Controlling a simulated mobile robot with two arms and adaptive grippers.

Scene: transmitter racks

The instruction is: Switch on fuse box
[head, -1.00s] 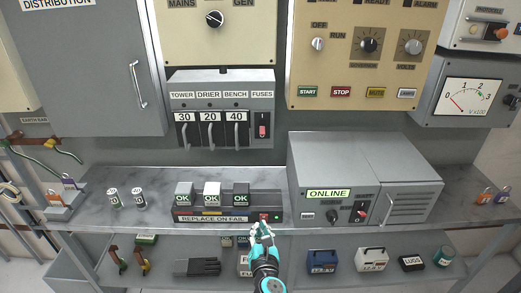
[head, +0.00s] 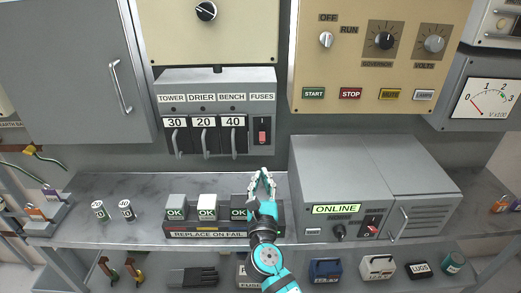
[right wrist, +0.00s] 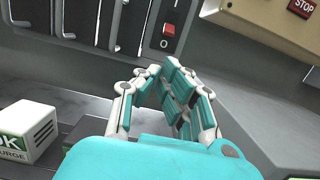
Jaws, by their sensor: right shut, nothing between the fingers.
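The grey fuse box (head: 217,88) hangs on the back wall, with handles labelled TOWER, DRIER and BENCH. At its right end, under the FUSES label, is a small switch (head: 262,131) with a red face. It also shows near the top of the right wrist view (right wrist: 168,30). I cannot tell its setting. My right gripper (head: 262,174) is shut and empty, fingers pointing up toward the box. Its fingertips (right wrist: 164,68) appear below the switch and apart from it. My left gripper is not in view.
Below, a REPLACE ON FAIL unit (head: 208,234) carries several OK blocks on the shelf, partly behind my right arm. A grey ONLINE cabinet (head: 345,160) stands close to the right. A tan panel (head: 375,65) is above it. The wall between shelf and fuse box is clear.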

